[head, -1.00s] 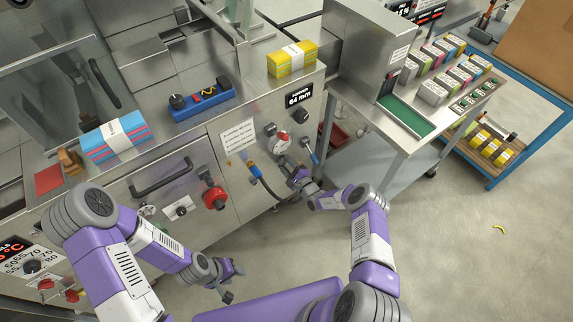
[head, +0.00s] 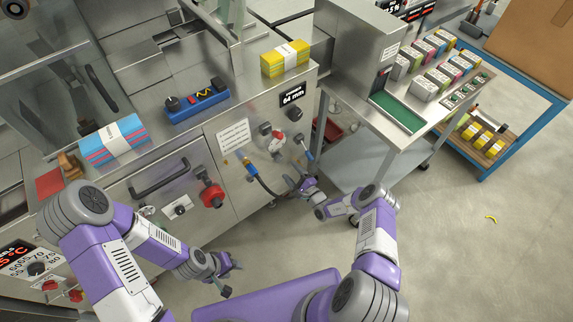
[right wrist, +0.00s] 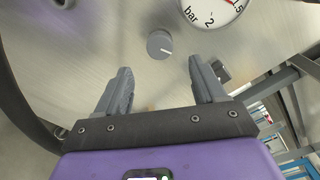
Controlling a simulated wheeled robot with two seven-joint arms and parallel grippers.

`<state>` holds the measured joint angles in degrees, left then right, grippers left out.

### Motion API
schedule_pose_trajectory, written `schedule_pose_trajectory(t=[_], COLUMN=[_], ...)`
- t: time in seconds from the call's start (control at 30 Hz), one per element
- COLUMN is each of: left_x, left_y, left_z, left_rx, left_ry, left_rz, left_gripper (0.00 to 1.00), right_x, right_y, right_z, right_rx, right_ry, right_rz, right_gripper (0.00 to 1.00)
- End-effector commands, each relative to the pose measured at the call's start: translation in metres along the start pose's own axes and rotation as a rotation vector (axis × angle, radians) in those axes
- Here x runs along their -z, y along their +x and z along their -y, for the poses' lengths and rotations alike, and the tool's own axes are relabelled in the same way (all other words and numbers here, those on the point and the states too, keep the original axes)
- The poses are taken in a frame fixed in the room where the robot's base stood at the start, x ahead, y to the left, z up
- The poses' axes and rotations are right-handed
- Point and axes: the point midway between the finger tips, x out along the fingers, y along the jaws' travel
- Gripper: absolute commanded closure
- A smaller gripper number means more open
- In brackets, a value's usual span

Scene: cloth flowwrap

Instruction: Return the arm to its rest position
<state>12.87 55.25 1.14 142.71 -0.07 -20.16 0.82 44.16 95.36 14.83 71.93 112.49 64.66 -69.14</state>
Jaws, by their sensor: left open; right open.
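My right arm reaches toward the front panel of the steel machine (head: 235,175). My right gripper (head: 290,181) is close to that panel, below the red-and-white knob (head: 278,142). In the right wrist view the right gripper (right wrist: 160,85) is open, with nothing between its fingers. A grey knob (right wrist: 160,44) and part of a pressure gauge (right wrist: 215,12) are on the panel beyond the fingertips. My left gripper (head: 230,277) hangs low in front of the machine, open and empty, apart from everything.
A black hose (head: 262,185) hangs from the panel beside my right gripper. A red knob (head: 212,195) and a bar handle (head: 160,178) stick out of the machine front. A steel cart (head: 365,165) stands to the right.

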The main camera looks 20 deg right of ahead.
Motion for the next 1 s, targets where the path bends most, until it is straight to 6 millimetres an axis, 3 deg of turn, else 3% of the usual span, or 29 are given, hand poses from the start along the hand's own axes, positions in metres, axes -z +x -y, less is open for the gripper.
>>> schedule_pose_trajectory(t=[0.67,0.77,0.87,1.0], left_x=[0.000,0.000,0.000,0.000], left_y=[-0.002,-0.002,-0.002,-0.002], left_z=[-0.001,-0.001,-0.001,-0.001], left_rx=[0.000,0.000,0.000,0.000], left_ry=[0.000,0.000,0.000,0.000], left_rz=[0.000,0.000,0.000,0.000], left_gripper=[0.57,0.57,0.57,0.57], right_x=[-0.003,-0.024,-0.067,-0.140], right_y=[-0.006,-0.004,-0.009,-0.052], right_z=[-0.002,-0.014,-0.043,-0.094], right_rx=[-0.011,-0.089,-0.275,-0.670], right_ry=[0.002,0.018,0.042,0.031], right_rz=[0.010,0.067,0.184,0.364], right_gripper=[0.31,0.31,0.31,0.31])
